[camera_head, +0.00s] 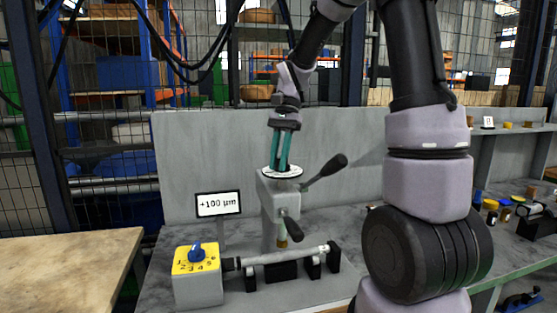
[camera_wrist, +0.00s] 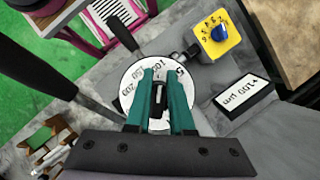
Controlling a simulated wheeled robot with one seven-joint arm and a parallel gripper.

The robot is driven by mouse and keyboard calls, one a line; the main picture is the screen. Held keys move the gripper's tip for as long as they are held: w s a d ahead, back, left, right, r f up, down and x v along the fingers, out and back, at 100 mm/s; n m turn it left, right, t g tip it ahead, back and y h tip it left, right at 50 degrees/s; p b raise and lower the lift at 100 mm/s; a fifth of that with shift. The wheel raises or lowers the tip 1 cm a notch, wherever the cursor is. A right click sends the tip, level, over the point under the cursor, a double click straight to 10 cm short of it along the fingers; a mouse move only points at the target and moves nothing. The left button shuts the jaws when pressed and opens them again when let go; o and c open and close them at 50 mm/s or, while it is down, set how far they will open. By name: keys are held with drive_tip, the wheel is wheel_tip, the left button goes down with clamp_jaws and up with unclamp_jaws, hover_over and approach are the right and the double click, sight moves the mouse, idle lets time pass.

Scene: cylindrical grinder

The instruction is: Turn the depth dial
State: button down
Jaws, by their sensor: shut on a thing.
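The depth dial (camera_head: 292,173) is a white disc on top of the grey grinder head. In the wrist view the disc (camera_wrist: 131,80) shows printed numbers, among them 50, 100 and 200. My gripper (camera_head: 279,166) points down at the dial from above. In the wrist view its teal fingers (camera_wrist: 161,76) stand on either side of the dial's dark central knob (camera_wrist: 159,96) and are shut on it. The fingers hide part of the disc. The display (camera_head: 218,204) behind the machine reads +100 µm.
Two black-ended levers, an upper one (camera_head: 327,170) and a lower one (camera_head: 292,229), stick out from the head. A yellow box with a blue selector knob (camera_head: 196,252) stands at front left. A cylindrical bar (camera_head: 285,256) lies across supports. A wooden table (camera_head: 60,265) is at left.

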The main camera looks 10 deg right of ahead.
drive_tip(key=shift+w+d, duration=0.15)
drive_tip(key=shift+w, duration=0.15)
idle(0.6)
drive_tip(key=c, duration=0.8)
unclamp_jaws()
drive_tip(key=shift+w, duration=0.15)
drive_tip(key=v, duration=1)
drive_tip(key=shift+r, duration=0.35)
